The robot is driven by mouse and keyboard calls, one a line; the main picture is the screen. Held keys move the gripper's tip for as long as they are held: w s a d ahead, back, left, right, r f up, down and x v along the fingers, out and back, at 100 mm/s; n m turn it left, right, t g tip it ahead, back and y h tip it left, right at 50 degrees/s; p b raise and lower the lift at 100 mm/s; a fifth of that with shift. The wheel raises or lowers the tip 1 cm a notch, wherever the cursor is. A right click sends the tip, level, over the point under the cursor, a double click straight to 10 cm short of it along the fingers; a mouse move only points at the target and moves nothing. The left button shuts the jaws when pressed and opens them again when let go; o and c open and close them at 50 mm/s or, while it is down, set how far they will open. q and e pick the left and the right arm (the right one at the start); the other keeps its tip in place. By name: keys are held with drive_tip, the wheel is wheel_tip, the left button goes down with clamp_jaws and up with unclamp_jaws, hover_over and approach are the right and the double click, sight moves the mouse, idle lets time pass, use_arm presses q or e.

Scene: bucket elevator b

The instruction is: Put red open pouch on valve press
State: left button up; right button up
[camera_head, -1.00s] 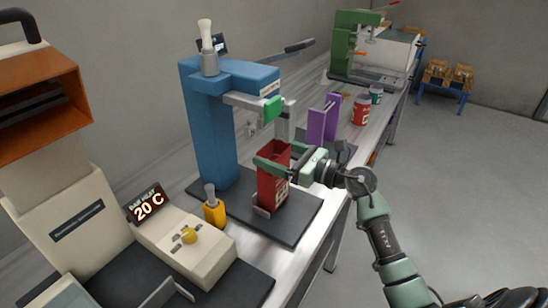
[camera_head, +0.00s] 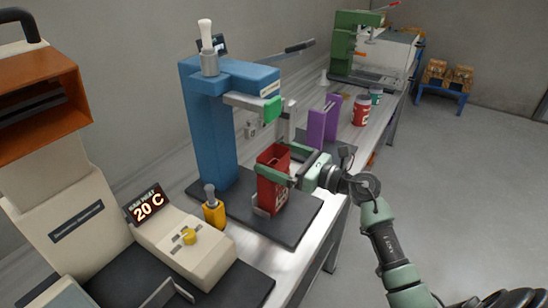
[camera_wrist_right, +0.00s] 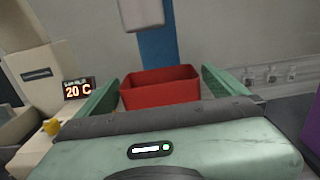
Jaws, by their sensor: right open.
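The red open pouch (camera_head: 272,192) stands upright on the dark base plate (camera_head: 296,226) of the blue valve press (camera_head: 212,135), below its head with the green tip. Its open top faces up, and it shows in the right wrist view (camera_wrist_right: 160,88) between the fingers. My right gripper (camera_head: 278,172) is open, with its green fingers on either side of the pouch's upper part. In the wrist view a gap shows between the pouch and the right finger. My left gripper is not in view.
A yellow bottle (camera_head: 213,208) stands left of the pouch. The beige sealer (camera_head: 185,245) with a 20 C display is at the left. A purple holder (camera_head: 323,122) and a red jar (camera_head: 361,110) stand farther along the bench. Bare plate lies in front of the pouch.

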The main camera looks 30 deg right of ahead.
drive_tip(key=b+v, duration=0.2)
drive_tip(key=v, duration=0.9)
drive_tip(key=shift+b, duration=0.3)
idle(0.5)
